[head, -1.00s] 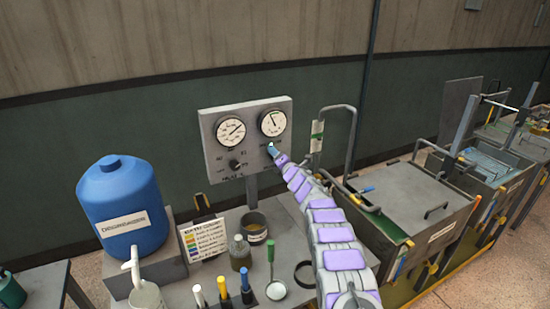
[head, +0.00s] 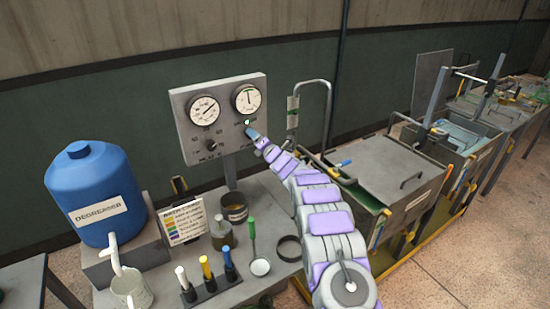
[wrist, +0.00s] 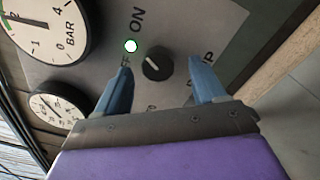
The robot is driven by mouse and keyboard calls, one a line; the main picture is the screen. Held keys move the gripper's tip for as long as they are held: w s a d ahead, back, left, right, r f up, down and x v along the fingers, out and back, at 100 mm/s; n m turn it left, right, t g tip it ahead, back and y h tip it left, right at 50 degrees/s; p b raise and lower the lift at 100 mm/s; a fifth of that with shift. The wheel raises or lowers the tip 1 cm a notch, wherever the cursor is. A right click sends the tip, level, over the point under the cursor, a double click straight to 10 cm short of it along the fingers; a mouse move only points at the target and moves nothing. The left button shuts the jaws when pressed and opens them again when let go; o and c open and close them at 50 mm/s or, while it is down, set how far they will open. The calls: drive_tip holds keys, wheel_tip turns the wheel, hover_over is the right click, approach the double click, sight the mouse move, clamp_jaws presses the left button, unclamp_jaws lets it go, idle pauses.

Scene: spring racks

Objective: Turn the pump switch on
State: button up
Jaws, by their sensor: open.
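The pump switch (wrist: 157,67) is a round dark knob with a light mark, on the grey panel between the ON, OFF and PUMP lettering. Its mark points up and left in the wrist view, roughly toward ON. A bright lamp with a green ring (wrist: 131,46) is beside it; it also shows in the head view (head: 247,122). My gripper (wrist: 157,78) is open, with its blue fingers on either side of the knob and apart from it. In the head view my gripper (head: 252,132) is at the panel's lower right and hides the switch.
Two gauges (head: 203,110) (head: 248,98) and another knob (head: 210,145) are on the panel. Below are a bench with a blue degreaser drum (head: 95,190), a cup (head: 234,207) and several coloured-handled tools. A lidded tank (head: 385,170) stands to the right.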

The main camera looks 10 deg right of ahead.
drive_tip(key=v, duration=1.3)
drive_tip(key=shift+s+d, duration=0.15)
drive_tip(key=shift+s, duration=0.05)
drive_tip(key=s+d+r+m+g+h, duration=0.15)
drive_tip(key=s+m+g+h, duration=0.25)
drive_tip(key=s+m, duration=0.55)
drive_tip(key=s+d+r+m+g+h, duration=0.1)
drive_tip(key=s+r+m+g+h, duration=0.3)
drive_tip(key=s+m, duration=0.55)
drive_tip(key=s+a+m+g, duration=0.3)
drive_tip(key=s, duration=1.1)
drive_tip(key=s+a+f+m+g+y, duration=0.1)
drive_tip(key=s+a+m+g, duration=0.1)
drive_tip(key=s, duration=1.3)
drive_tip(key=s+a+f+m+g+y, duration=0.1)
drive_tip(key=s+a+m+g, duration=0.2)
drive_tip(key=s, duration=1.2)
drive_tip(key=m+g, duration=0.1)
drive_tip(key=g, duration=0.2)
drive_tip(key=shift+s+a, duration=0.2)
drive_tip(key=shift+a, duration=0.15)
